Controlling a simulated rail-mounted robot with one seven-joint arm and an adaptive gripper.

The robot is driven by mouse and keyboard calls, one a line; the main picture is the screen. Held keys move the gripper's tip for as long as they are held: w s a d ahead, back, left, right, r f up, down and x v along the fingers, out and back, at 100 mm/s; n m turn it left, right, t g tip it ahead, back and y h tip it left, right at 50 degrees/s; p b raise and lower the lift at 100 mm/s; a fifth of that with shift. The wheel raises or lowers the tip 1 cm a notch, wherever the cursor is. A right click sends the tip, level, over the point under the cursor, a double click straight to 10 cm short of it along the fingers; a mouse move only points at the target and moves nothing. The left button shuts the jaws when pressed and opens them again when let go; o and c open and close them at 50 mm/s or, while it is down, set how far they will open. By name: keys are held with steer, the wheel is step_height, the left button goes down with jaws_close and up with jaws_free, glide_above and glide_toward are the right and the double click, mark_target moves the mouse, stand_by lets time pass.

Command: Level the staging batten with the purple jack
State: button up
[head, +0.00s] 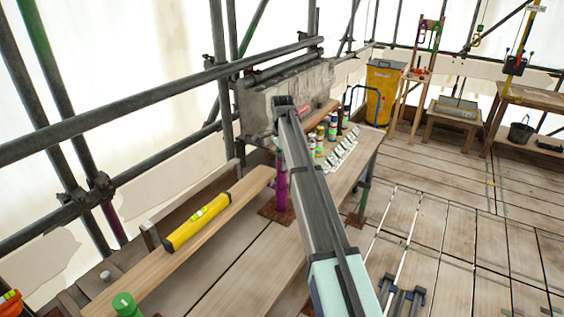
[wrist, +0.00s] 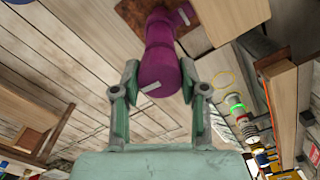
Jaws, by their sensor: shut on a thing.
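The purple jack (head: 281,188) stands on a brown base plate under the far end of the staging batten (head: 243,190). The batten is a long wooden plank running from lower left toward the middle of the head view. A yellow spirit level (head: 197,222) lies on it; its bubble is too small to read, and I cannot tell the batten's exact tilt. In the wrist view the purple jack (wrist: 161,62) fills the space between the fingers of my gripper (wrist: 159,78), which is shut on it. In the head view my arm hides the gripper.
A green-topped thing (head: 125,304) stands by the batten's near end. Right of the jack is a bench (head: 345,182) with several bottles and small pale pieces. Scaffold tubes (head: 150,95) cross the left. A yellow bin (head: 384,90) stands behind. The floor at right is mostly clear.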

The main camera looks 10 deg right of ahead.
steer(key=shift+s+f+m, duration=0.1)
steer(key=shift+m, duration=0.5)
steer(key=o, duration=1.1)
steer(key=shift+o, duration=0.2)
step_height(320, 180, up, 12)
